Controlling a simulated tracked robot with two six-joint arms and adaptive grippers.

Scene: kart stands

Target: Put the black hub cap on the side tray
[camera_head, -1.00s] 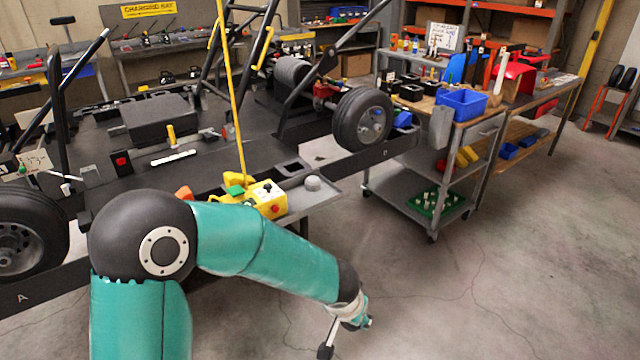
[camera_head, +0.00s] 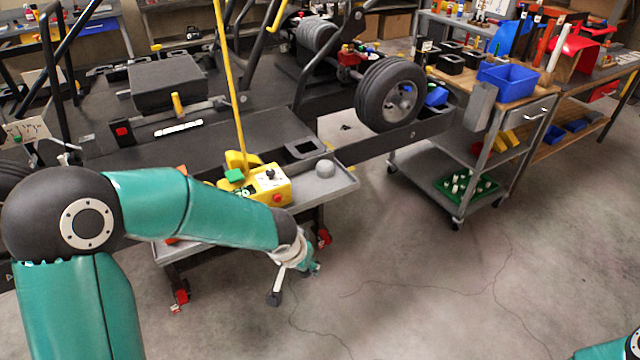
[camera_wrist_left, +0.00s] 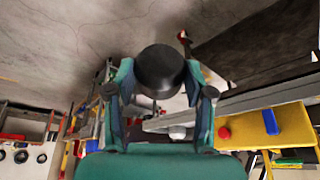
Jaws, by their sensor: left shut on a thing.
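My left gripper (camera_head: 308,268) hangs above the floor, just in front of the grey side tray (camera_head: 345,186). In the left wrist view my left gripper (camera_wrist_left: 160,100) is shut on the round black hub cap (camera_wrist_left: 160,68), which sits between its fingertips. I cannot make out the cap in the head view. The tray carries a yellow control box (camera_head: 268,187) with a red button and a grey dome (camera_head: 325,168). Bare tray surface shows around the dome. My right gripper is not in view; only a bit of teal right arm shows at the bottom right corner.
A yellow pole (camera_head: 231,80) rises behind the control box. The kart wheel (camera_head: 390,95) is behind the tray to the right. A grey trolley (camera_head: 480,185) with a blue bin (camera_head: 507,76) stands further right. The floor in front is clear.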

